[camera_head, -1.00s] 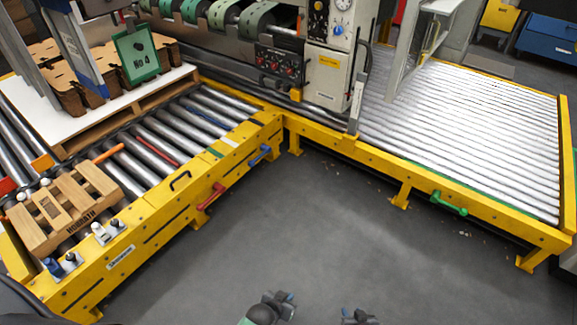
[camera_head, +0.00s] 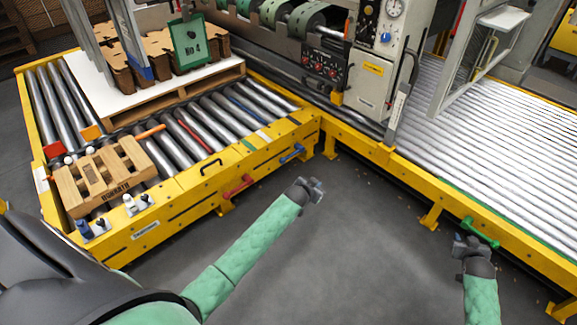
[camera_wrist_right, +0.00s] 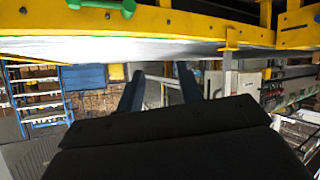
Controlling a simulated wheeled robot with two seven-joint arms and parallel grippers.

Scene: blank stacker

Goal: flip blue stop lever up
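The blue lever (camera_head: 292,153) is on the front side of the yellow roller conveyor frame (camera_head: 185,205), near its right corner. In the head view it slants, its right end higher. My left gripper (camera_head: 314,188) is just below and right of the blue lever in the picture, not visibly touching it; its finger gap is too small to tell. My right gripper (camera_head: 463,242) is by the green lever (camera_head: 480,233) on the right conveyor. In the right wrist view its two dark fingers (camera_wrist_right: 158,92) stand apart with nothing between them.
A red lever (camera_head: 238,186) and a black handle (camera_head: 211,162) are left of the blue lever. A wooden pallet piece (camera_head: 100,178) lies on the left rollers. A control cabinet (camera_head: 375,75) stands behind the corner. The grey floor (camera_head: 365,230) between my arms is clear.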

